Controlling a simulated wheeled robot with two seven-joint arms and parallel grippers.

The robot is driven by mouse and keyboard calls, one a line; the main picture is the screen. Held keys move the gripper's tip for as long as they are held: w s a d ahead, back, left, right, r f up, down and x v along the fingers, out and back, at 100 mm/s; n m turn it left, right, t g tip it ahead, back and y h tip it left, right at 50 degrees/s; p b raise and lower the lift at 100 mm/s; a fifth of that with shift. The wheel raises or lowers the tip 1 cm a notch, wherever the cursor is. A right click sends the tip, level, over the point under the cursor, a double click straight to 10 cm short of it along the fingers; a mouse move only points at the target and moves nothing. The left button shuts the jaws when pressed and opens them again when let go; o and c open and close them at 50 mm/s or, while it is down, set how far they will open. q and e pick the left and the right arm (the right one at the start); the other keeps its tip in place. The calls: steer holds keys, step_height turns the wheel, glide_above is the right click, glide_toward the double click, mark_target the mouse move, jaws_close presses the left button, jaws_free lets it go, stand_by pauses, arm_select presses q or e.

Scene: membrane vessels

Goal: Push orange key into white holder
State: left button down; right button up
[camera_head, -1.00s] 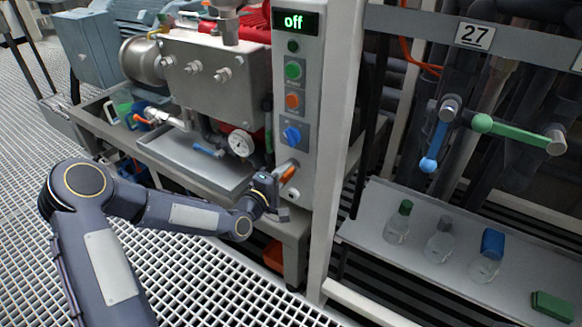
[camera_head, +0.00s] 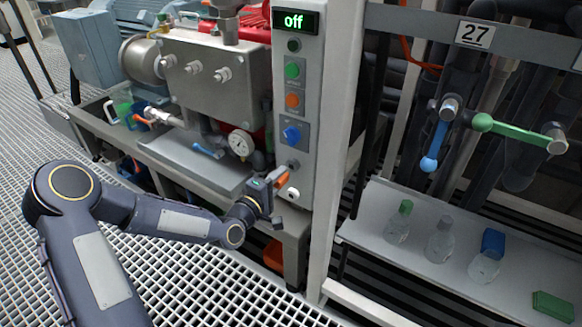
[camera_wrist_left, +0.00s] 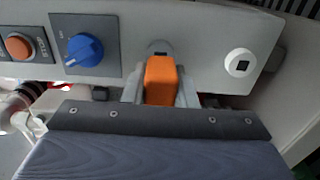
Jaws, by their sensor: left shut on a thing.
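The orange key (camera_head: 282,180) is held between the fingers of my left gripper (camera_head: 271,184), in front of the lower part of the grey control panel. In the left wrist view the orange key (camera_wrist_left: 161,80) sits between the two fingertips, and its front end is hidden. Behind it is a round grey socket (camera_wrist_left: 160,47), which also shows in the head view (camera_head: 293,165). The white holder (camera_wrist_left: 240,62), round with a dark square hole, is on the panel to the right of the key. In the head view the holder (camera_head: 293,194) is small, just below the key. My right gripper is not in view.
The panel bears a blue rotary knob (camera_head: 292,135), an orange button (camera_head: 292,100), a green button (camera_head: 292,70) and a display (camera_head: 294,21) reading "off". A pressure gauge (camera_head: 240,144) and metal tray (camera_head: 196,161) lie left. A white post (camera_head: 336,150) stands right.

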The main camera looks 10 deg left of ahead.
arm_select(q)
steer(key=shift+v, duration=1.65)
step_height(320, 180, down, 11)
steer(key=s+a+n+t+y, duration=0.1)
steer(key=s+n+y, duration=0.1)
steer(key=n+y, duration=0.2)
steer(key=shift+s+a+r+y, duration=0.2)
steer(key=shift+s+a+y, duration=0.15)
steer(key=shift+y, duration=0.75)
